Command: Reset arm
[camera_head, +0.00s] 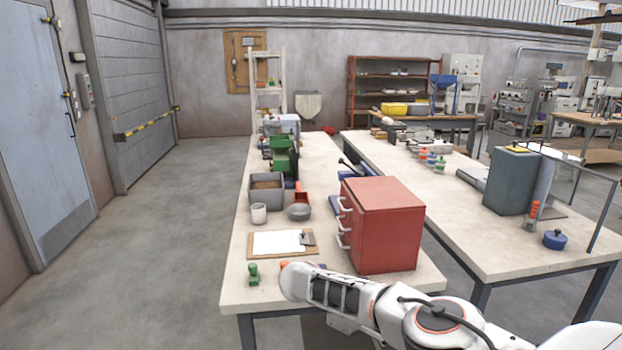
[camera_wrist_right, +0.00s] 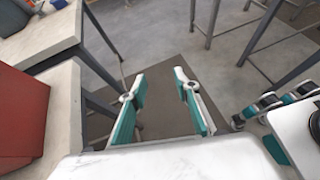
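My right arm (camera_head: 435,318) comes in from the lower right of the head view and reaches left past the front of the near bench. Its gripper does not show there. In the right wrist view my right gripper (camera_wrist_right: 160,95) has its two teal-and-white fingers apart, with nothing between them. My left gripper cannot be made out in either view.
A red drawer cabinet (camera_head: 385,222) stands on the near bench (camera_head: 325,160), close behind my arm; it also shows in the right wrist view (camera_wrist_right: 20,115). A clipboard (camera_head: 258,254) and green-handled stamp (camera_head: 253,274) lie left. A second bench (camera_head: 480,235) stands right. The left floor is open.

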